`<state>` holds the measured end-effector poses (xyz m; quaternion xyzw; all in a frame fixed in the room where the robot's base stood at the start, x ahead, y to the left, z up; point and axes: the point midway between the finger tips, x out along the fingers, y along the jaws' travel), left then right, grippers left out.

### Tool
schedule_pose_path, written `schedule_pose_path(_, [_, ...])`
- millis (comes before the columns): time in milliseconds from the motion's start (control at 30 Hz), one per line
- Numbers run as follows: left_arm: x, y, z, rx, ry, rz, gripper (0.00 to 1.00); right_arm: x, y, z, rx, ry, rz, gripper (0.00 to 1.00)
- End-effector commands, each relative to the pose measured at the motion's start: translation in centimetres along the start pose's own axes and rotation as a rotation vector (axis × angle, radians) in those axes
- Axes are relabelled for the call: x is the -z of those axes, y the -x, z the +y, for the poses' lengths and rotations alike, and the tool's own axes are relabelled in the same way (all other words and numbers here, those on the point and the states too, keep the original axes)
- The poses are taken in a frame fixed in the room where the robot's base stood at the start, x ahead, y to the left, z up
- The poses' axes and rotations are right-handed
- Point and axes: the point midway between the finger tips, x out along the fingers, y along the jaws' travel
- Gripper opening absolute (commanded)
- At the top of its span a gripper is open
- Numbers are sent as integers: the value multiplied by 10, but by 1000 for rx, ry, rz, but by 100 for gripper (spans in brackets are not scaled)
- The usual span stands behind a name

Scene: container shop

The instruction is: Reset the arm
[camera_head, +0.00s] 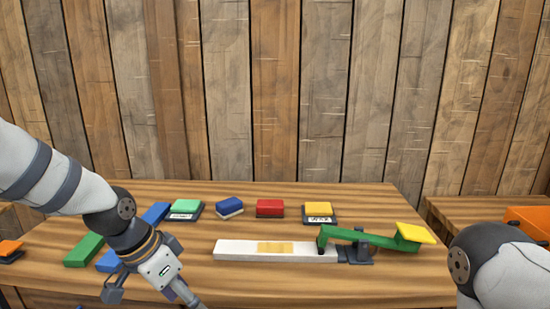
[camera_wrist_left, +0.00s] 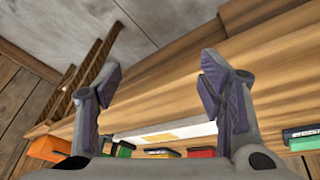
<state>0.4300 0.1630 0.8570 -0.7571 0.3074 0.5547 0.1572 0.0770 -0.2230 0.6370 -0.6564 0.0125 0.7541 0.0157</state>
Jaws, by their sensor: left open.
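My left arm comes in from the left, and my left gripper (camera_head: 152,292) is over the front left of the wooden table. In the left wrist view the fingers of my left gripper (camera_wrist_left: 160,95) are wide apart with nothing between them. My right arm (camera_head: 500,270) shows at the lower right; its gripper is out of view. A green lever (camera_head: 365,236) with a yellow pad (camera_head: 415,232) rests on a dark stand (camera_head: 357,252). The stand is at the right end of a white board (camera_head: 235,249) with a yellow patch.
Green (camera_head: 187,205), blue (camera_head: 229,206), red (camera_head: 270,207) and yellow (camera_head: 319,207) blocks line the table's back. Long green (camera_head: 84,250) and blue (camera_head: 155,213) blocks lie near my left arm. An orange box (camera_head: 530,219) sits on another table at right. The table's front middle is clear.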

Motion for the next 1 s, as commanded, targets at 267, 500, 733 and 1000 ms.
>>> schedule_pose_path(267, [-166, -126, 78, -34, 377, -195, 63, 0, -1, 0, 0, 0, 1, 0])
schedule_pose_path(500, [-335, -133, 146, 111, 675, -386, 63, 1, -1, 0, 0, 0, 1, 0])
schedule_pose_path(733, [-372, -119, 158, 175, 731, -424, 63, 1, 0, 0, 0, 0, 2, 0])
schedule_pose_path(1000, [-372, -119, 158, 175, 731, -424, 63, 1, 0, 0, 0, 0, 2, 0])
